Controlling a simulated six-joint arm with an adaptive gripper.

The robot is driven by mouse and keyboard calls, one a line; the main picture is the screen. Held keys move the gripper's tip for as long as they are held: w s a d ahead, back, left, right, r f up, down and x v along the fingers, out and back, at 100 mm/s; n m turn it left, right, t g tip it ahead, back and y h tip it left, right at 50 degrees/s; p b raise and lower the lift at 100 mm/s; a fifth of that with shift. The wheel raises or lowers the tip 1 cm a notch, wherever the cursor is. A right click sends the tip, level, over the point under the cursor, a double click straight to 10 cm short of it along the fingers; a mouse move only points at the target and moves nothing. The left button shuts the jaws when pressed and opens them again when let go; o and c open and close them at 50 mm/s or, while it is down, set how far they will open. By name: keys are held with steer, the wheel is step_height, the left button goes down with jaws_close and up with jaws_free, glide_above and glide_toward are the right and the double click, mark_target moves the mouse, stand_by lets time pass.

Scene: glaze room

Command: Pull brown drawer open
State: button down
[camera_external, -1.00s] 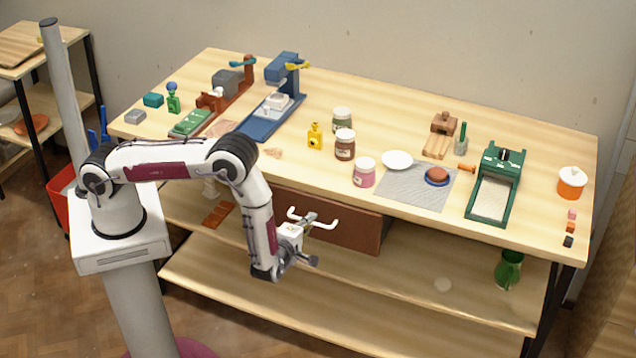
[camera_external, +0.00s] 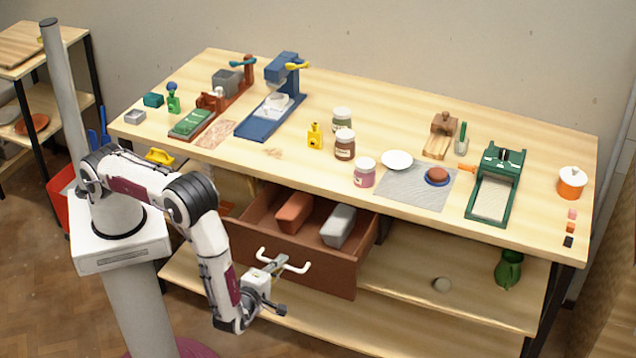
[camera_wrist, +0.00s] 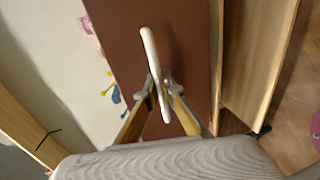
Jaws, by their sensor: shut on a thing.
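The brown drawer (camera_external: 330,274) hangs under the wooden bench and stands pulled out, its inside showing. In the wrist view the two fingers of my gripper (camera_wrist: 160,82) close around the white handle (camera_wrist: 152,60), with the brown drawer front (camera_wrist: 190,35) behind.
A lower shelf (camera_external: 410,298) runs beneath the drawer, with a green jug (camera_external: 508,268) at the right. The bench top (camera_external: 340,90) carries jars, a plate and several tools. The floor in front of my gripper looks clear.

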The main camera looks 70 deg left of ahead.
steer(key=shift+f+v, duration=0.2)
steer(key=shift+v, duration=0.7)
steer(key=shift+f+v, duration=0.2)
steer(key=shift+v, duration=0.7)
steer(key=shift+f+v, duration=0.2)
steer(key=shift+v, duration=0.75)
steer(key=shift+d, duration=0.1)
steer(key=c, duration=2.5)
jaws_free()
steer(key=shift+s, duration=0.15)
steer(key=shift+v, duration=5.95)
